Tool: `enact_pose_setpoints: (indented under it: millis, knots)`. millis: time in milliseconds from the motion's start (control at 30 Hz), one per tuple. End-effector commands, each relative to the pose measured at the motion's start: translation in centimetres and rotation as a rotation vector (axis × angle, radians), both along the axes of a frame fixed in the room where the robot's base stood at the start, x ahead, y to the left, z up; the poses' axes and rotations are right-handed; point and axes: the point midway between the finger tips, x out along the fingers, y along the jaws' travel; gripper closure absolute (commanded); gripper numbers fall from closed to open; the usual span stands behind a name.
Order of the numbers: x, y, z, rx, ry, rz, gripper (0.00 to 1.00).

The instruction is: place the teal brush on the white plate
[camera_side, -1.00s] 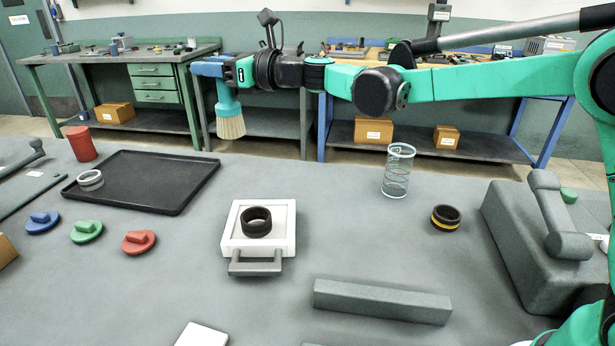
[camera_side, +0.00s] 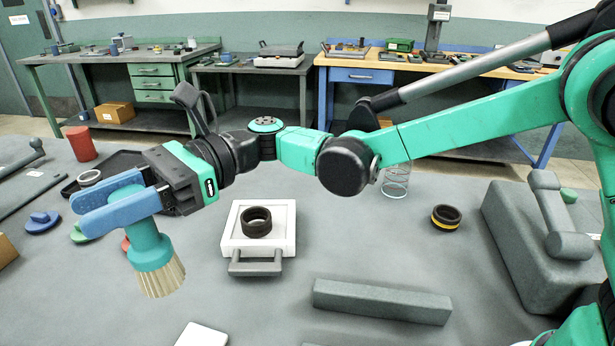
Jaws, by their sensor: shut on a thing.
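My gripper (camera_side: 95,208), with blue fingers, is shut on the teal brush (camera_side: 150,250). The brush hangs below the fingers, bristles down and slightly tilted, in the left part of the side view. It is held in the air above the table. A plain white plate (camera_side: 202,336) lies at the bottom edge of the view, to the right of and nearer than the brush. Most of that plate is cut off by the frame. The upper part of the brush is hidden by the fingers.
A white square holder (camera_side: 286,242) with a grey handle carries a black ring (camera_side: 256,221). A grey bar (camera_side: 382,301) lies to the right. Blue (camera_side: 42,222), green and red knobs lie left, the last two partly hidden. A black tray (camera_side: 122,160) is partly covered by my arm.

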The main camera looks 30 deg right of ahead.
Motion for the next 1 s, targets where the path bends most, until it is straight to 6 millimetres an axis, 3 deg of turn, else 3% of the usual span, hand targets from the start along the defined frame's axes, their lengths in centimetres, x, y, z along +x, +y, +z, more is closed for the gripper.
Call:
enact_pose_setpoints:
  millis: [200,333,800,1000]
  knots:
    - [0.0,0.0,-6.5,0.000,0.000,-0.002,1.00]
    - [0.0,0.0,-9.2,0.000,0.000,-0.003,1.00]
    - [0.1,0.0,-14.0,0.000,0.001,-0.004,1.00]
    - [0.0,0.0,-14.4,0.000,0.001,-0.004,1.00]
